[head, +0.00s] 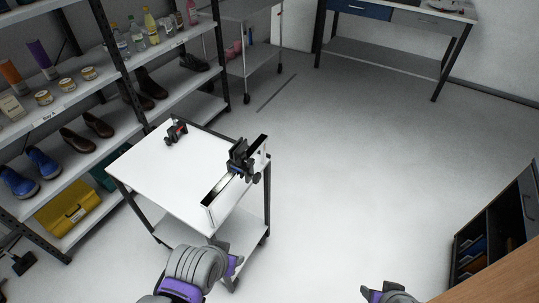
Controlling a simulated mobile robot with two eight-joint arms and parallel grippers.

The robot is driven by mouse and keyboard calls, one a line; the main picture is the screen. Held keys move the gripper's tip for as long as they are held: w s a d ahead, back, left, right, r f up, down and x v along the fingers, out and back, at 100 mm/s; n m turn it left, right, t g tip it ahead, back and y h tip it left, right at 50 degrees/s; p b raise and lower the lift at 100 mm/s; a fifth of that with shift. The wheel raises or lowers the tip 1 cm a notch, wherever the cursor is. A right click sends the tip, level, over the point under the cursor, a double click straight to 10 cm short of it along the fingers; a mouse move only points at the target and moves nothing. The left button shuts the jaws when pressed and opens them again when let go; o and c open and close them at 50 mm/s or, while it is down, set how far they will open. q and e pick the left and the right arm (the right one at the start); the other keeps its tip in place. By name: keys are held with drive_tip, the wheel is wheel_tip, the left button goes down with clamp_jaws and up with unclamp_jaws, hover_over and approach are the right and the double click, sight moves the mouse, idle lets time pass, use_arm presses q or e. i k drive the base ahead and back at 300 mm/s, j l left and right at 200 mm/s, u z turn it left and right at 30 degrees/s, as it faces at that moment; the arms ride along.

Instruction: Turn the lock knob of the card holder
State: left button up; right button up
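On the white-topped cart (150,178) stands a black device (241,158) with dark round parts, mounted on a long pale rail (220,196) along the cart's right side. A smaller black device with a bit of red (176,131) stands near the cart's back left corner. I cannot tell which of these is the card holder, and no lock knob can be made out at this size. My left arm, grey and purple, reaches in at the bottom, just in front of the cart. Only a small part of my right arm shows at the bottom edge. I see no fingertips of either gripper.
A shelf rack (75,115) with shoes, bottles and a yellow toolbox (67,207) stands close on the left. A wire trolley (246,45) and a workbench (392,50) are at the back. A dark cabinet (500,222) is at right. The floor (370,170) between is clear.

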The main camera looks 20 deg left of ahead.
sight(250, 163)
drive_tip(key=i+l+z, duration=0.15)
drive_tip(key=i+z, duration=0.3)
drive_tip(key=i, duration=1.05)
drive_tip(key=i+u, duration=0.8)
drive_tip(key=i+l+u, duration=0.25)
drive_tip(key=u, duration=0.15)
drive_tip(key=i+u, duration=0.1)
drive_tip(key=u, duration=0.3)
drive_tip(key=i+u, duration=0.1)
drive_tip(key=u, duration=0.35)
drive_tip(key=l+u, duration=0.15)
drive_tip(key=u, duration=0.25)
drive_tip(key=i+l+u, duration=0.15)
drive_tip(key=u, duration=0.65)
drive_tip(key=i+l+u, duration=0.1)
drive_tip(key=u, duration=0.35)
drive_tip(key=l+u, duration=0.15)
drive_tip(key=u, duration=0.25)
drive_tip(key=i+l+u, duration=0.1)
drive_tip(key=u, duration=0.35)
drive_tip(key=i+l+u, duration=0.1)
drive_tip(key=u, duration=0.25)
drive_tip(key=l+u, duration=0.5)
drive_tip(key=u, duration=0.2)
drive_tip(key=i, duration=0.05)
